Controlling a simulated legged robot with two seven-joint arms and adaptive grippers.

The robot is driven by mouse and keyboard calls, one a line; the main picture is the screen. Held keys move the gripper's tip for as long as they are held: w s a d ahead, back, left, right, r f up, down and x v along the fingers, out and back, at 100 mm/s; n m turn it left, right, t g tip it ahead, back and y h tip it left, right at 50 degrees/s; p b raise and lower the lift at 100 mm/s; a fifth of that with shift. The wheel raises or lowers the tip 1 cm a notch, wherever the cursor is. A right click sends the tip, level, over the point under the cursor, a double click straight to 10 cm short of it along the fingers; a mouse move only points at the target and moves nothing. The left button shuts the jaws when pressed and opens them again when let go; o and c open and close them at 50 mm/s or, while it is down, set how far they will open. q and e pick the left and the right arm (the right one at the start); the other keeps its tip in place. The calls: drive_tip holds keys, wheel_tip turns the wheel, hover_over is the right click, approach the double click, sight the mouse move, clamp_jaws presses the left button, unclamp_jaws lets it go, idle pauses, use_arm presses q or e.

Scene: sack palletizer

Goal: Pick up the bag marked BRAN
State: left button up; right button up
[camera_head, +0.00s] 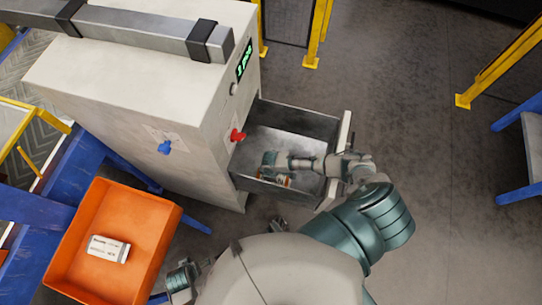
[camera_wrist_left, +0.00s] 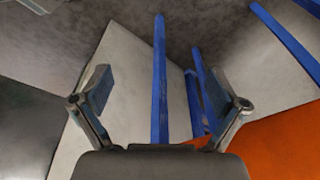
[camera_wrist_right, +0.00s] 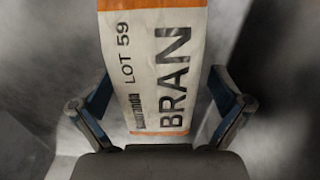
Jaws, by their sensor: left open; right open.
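The bag marked BRAN (camera_wrist_right: 160,60) is white with orange end bands and "LOT 59" lettering. It fills the middle of the right wrist view. My right gripper (camera_wrist_right: 160,95) is open, with a finger on each side of the bag's near end; I cannot tell whether they touch it. In the head view my right arm reaches into a grey metal drawer (camera_head: 310,122), and a small orange and white part of the bag (camera_head: 286,181) shows under the hand. My left gripper (camera_wrist_left: 160,92) is open and empty.
The drawer sticks out of a pale machine cabinet (camera_head: 130,70) with a red knob (camera_head: 237,135) and a blue knob (camera_head: 165,147). An orange crate (camera_head: 165,220) at lower left holds a white bag (camera_head: 108,249).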

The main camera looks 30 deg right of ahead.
drive_tip(key=shift+r, duration=0.1)
drive_tip(key=shift+c, duration=1)
drive_tip(key=shift+d, duration=0.4)
drive_tip(key=c, duration=1.4)
